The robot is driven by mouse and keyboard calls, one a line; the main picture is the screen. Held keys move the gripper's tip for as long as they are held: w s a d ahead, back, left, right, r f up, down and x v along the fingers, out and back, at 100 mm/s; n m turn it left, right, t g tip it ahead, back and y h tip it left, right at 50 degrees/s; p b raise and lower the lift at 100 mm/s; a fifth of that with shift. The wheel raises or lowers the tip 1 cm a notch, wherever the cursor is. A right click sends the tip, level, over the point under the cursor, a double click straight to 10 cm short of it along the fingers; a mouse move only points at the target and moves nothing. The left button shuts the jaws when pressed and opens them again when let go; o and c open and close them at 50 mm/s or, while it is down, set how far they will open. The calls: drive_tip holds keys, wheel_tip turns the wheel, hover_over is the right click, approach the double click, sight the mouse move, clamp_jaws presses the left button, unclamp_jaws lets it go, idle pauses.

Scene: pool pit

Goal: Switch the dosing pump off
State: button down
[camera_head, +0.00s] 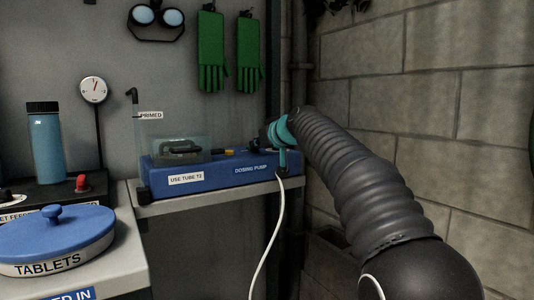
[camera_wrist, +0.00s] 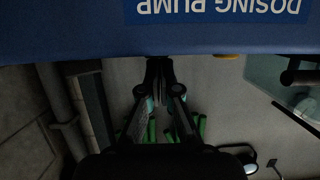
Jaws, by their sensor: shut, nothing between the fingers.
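The dosing pump (camera_head: 215,176) is a long blue box with a "DOSING PUMP" label, on a shelf against the back wall. In the wrist view its blue face (camera_wrist: 70,28) and label appear upside down across the top. My gripper (camera_head: 282,168) is at the right end of the pump, partly covering it. In the wrist view my gripper (camera_wrist: 159,64) has its fingers together and empty, with the tips at the edge of the blue face. I cannot tell whether they touch it. No switch can be made out clearly; the pump's right end is partly hidden.
A clear box (camera_head: 180,150) sits on the pump's left part. A white cable (camera_head: 265,240) hangs below its right end. A blue-lidded tablets tub (camera_head: 52,238) and a blue bottle (camera_head: 46,145) stand left. A block wall (camera_head: 430,100) is close on the right.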

drive_tip(key=shift+a+r+p, duration=0.15)
drive_tip(key=shift+p, duration=0.2)
drive_tip(key=shift+r+p, duration=0.6)
drive_tip(key=shift+r, duration=0.1)
drive_tip(key=shift+r, duration=0.1)
drive_tip(key=r+p, duration=0.3)
drive_tip(key=shift+s+d+r, duration=0.25)
drive_tip(key=shift+r, duration=0.15)
drive_tip(key=s+d+b, duration=0.3)
drive_tip(key=s+d, duration=0.3)
drive_tip(key=s, duration=0.2)
drive_tip(key=shift+r, duration=0.3)
